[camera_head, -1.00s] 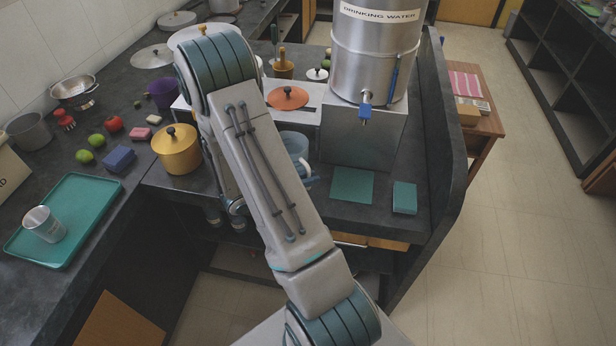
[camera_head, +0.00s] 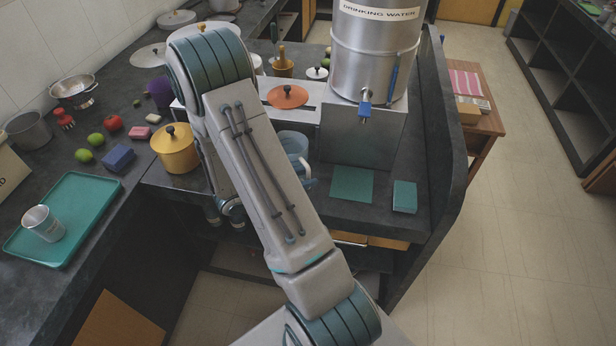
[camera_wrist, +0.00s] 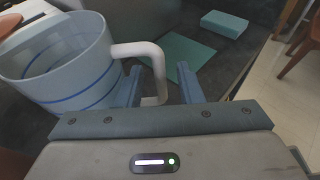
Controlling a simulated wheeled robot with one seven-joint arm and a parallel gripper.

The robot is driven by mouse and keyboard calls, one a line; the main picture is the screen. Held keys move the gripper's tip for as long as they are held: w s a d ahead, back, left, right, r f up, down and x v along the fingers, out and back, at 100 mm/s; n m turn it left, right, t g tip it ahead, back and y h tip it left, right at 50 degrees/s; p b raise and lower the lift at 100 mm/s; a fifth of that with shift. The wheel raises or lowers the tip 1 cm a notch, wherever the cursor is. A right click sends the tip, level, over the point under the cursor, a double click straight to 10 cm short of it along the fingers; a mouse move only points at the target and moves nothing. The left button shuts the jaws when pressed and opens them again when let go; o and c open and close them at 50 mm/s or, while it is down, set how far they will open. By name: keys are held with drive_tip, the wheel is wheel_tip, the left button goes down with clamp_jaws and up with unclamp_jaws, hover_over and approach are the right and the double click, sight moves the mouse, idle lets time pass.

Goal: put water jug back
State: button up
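The water jug (camera_head: 292,143) is a pale blue see-through cup-like vessel, standing upright on the dark counter behind my arm, which hides part of it. In the wrist view the jug (camera_wrist: 65,65) fills the left side, with blue lines around its body and a thick whitish handle (camera_wrist: 140,49). My gripper (camera_wrist: 160,80) is open, its two blue fingers on either side of the lower handle, with a gap visible at the right finger. The steel drinking water canister (camera_head: 375,50) stands on a grey box stand.
A flat green mat (camera_head: 352,185) lies in front of the stand, with a teal block (camera_head: 404,197) right of it. A raised dark side panel (camera_head: 440,130) edges the counter. A yellow pot (camera_head: 176,152) and a green tray (camera_head: 85,190) with a metal cup lie left.

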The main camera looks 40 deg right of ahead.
drive_tip(key=s+b+v, duration=0.1)
drive_tip(key=b+v, duration=0.1)
drive_tip(key=v, duration=0.8)
drive_tip(key=s+a+r+m+t+y, duration=0.4)
drive_tip(key=s+a+r+m+y, duration=0.7)
drive_tip(key=r+m+y, duration=0.3)
drive_tip(key=m, duration=0.3)
drive_tip(key=shift+a+r+y, duration=0.2)
drive_tip(key=shift+r+y, duration=0.1)
drive_tip(key=shift+s, duration=0.15)
